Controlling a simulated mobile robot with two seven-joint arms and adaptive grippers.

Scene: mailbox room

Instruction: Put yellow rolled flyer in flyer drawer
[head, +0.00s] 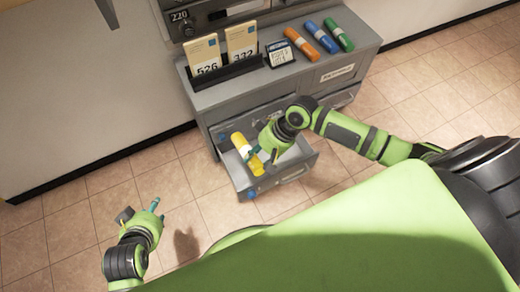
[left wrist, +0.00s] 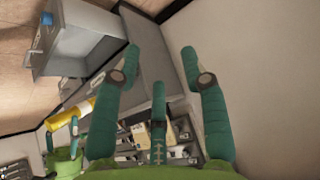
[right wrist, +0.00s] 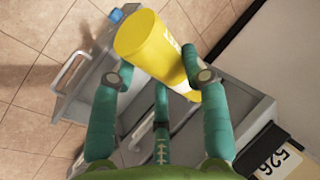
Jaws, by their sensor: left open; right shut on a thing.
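The yellow rolled flyer (head: 240,146) is held by my right gripper (head: 262,156). In the right wrist view the flyer (right wrist: 150,42) lies between the fingers (right wrist: 155,80), one end facing the camera. In the head view it overlaps the left side of the open drawer (head: 288,172). In the left wrist view the flyer (left wrist: 76,112) shows apart from the drawer (left wrist: 85,50), so it looks held above it. My left gripper (head: 155,212) is open and empty, low at the left; its fingers (left wrist: 160,65) are spread in its wrist view.
The grey cabinet (head: 225,98) carries orange (head: 312,38), blue (head: 325,36) and green (head: 338,35) rolls on top. A rack with numbered envelopes (head: 240,45) and a small sign (head: 279,54) stand beside them. Tiled floor (head: 75,222) is clear at the left.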

